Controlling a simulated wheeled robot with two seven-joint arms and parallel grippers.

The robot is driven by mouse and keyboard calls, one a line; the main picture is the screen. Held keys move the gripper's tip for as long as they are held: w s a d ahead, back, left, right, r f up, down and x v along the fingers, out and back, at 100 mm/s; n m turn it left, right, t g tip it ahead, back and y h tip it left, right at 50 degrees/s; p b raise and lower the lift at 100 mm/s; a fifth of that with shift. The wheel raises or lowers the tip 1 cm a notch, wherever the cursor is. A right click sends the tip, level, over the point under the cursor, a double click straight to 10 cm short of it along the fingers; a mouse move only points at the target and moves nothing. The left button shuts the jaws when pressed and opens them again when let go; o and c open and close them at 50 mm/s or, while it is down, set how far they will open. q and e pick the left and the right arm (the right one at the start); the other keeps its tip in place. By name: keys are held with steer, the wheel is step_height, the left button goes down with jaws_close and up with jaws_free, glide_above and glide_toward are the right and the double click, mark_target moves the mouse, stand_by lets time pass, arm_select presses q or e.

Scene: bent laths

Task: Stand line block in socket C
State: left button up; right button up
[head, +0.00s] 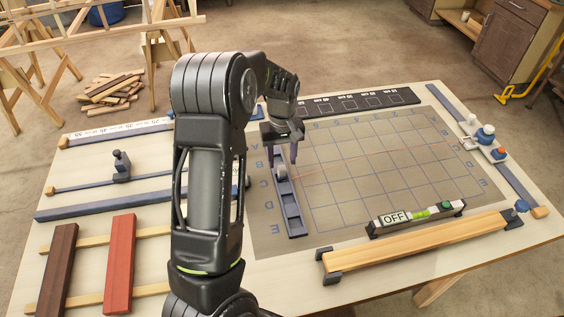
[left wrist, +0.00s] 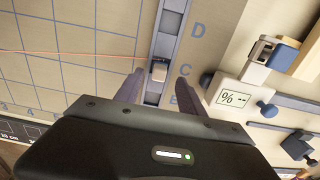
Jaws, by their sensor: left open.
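The line block (head: 281,170), a small pale block, stands in the dark blue socket rail (head: 292,212) along the left edge of the grid. In the left wrist view the block (left wrist: 158,72) sits in the rail (left wrist: 166,42) level with the letter C. A thin red line runs from it across the grid. My left gripper (head: 282,158) is open above the rail, pointing down. In the left wrist view its fingers (left wrist: 160,92) are spread, one on each side of the rail near the block. I cannot tell whether they touch it. My right gripper is not in view.
The grid mat (head: 370,160) is clear. A box marked OFF (head: 418,214) and a long wooden lath (head: 415,243) lie near the front edge. A blue rail with knobs (head: 484,136) is at the right. Brown and red boards (head: 119,262) lie at the front left.

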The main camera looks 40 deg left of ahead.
mark_target(282, 168)
arm_select(q)
step_height(282, 168, up, 6)
steer(key=shift+r+b, duration=0.2)
steer(key=shift+b, duration=0.1)
